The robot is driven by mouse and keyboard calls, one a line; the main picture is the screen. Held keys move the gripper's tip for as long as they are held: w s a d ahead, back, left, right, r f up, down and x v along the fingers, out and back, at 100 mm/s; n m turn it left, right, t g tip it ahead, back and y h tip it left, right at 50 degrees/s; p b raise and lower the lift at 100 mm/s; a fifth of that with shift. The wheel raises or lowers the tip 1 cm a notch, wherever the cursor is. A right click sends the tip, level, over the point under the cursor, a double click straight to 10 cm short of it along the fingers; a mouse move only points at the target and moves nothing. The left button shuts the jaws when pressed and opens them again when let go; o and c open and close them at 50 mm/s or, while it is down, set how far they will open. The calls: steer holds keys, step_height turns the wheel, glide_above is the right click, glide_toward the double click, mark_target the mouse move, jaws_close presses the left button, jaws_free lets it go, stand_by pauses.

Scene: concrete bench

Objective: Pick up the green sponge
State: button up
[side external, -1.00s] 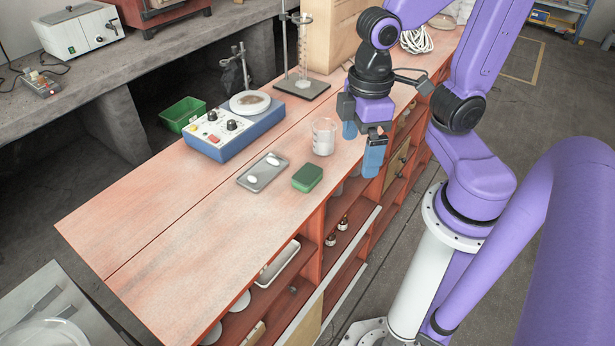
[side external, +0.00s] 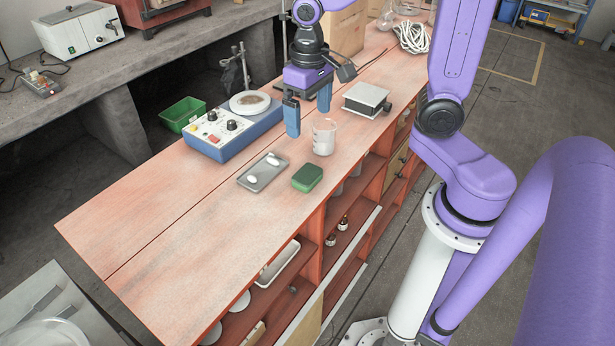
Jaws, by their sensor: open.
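The green sponge (side external: 307,178) lies flat on the red-brown bench top (side external: 190,235), close to its front edge. My gripper (side external: 308,112) is open and empty, with its two blue fingers pointing down. It hangs above the bench, behind the sponge in the picture and well apart from it. Nothing hides the sponge.
A glass beaker with white contents (side external: 324,138) stands between my gripper and the sponge. A grey tray with white pieces (side external: 263,173) lies left of the sponge. A blue hotplate stirrer (side external: 232,128) and a small metal platform (side external: 367,99) stand farther back. The bench's near left is clear.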

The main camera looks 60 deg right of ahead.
glide_above(308, 173)
step_height(308, 173, down, 9)
steer(key=shift+s+r, duration=0.15)
steer(key=shift+r, duration=0.05)
steer(key=shift+a+f, duration=0.1)
steer(key=shift+f, duration=3.35)
steer(key=shift+w, duration=0.2)
steer(key=c, duration=1.1)
